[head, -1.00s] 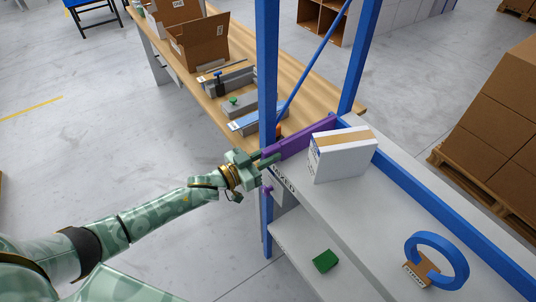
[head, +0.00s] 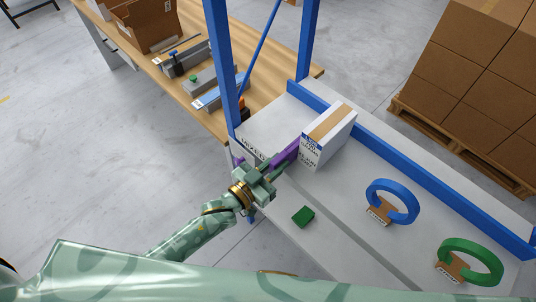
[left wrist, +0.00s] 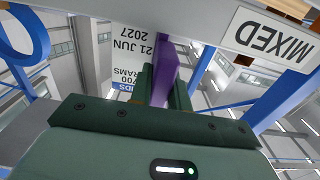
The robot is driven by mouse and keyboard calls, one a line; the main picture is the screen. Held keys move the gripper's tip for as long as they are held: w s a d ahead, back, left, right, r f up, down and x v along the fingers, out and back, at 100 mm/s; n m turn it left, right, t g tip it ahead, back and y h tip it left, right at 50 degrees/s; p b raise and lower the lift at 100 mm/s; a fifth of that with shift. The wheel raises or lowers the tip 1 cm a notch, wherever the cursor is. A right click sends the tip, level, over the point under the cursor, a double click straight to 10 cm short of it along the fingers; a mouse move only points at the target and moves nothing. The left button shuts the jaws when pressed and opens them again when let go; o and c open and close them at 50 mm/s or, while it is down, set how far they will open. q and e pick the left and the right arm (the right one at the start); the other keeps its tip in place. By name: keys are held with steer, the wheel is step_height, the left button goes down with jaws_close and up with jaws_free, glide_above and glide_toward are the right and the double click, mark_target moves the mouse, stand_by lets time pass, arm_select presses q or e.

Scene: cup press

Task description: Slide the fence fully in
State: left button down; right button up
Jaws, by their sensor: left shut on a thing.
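The purple fence (head: 285,156) lies across the upper shelf deck and points from its front edge towards the white box (head: 316,148). My left gripper (head: 272,168) is shut on the fence's near end at the front edge. In the left wrist view, the fence (left wrist: 165,65) stands between the dark green fingers, with the printed box (left wrist: 130,55) beside it. The fence's far end is hidden by the box in the head view, so I cannot tell whether they touch. My right gripper is out of view.
A blue upright (head: 222,65) and a blue back rail (head: 420,170) bound the shelf. Bare deck (head: 275,122) lies left of the fence. A green block (head: 303,216), a blue ring (head: 392,202) and a green ring (head: 470,262) are to the right. A wooden workbench (head: 150,75) stands behind.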

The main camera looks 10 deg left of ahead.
arm_select(q)
steer(key=shift+s+d, duration=0.15)
steer(key=shift+d, duration=0.05)
steer(key=c, duration=1.3)
jaws_free()
steer(key=shift+d, duration=0.1)
steer(key=shift+s+a, duration=0.15)
steer(key=shift+a, duration=0.15)
steer(key=v, duration=1.6)
steer(key=shift+d, duration=0.15)
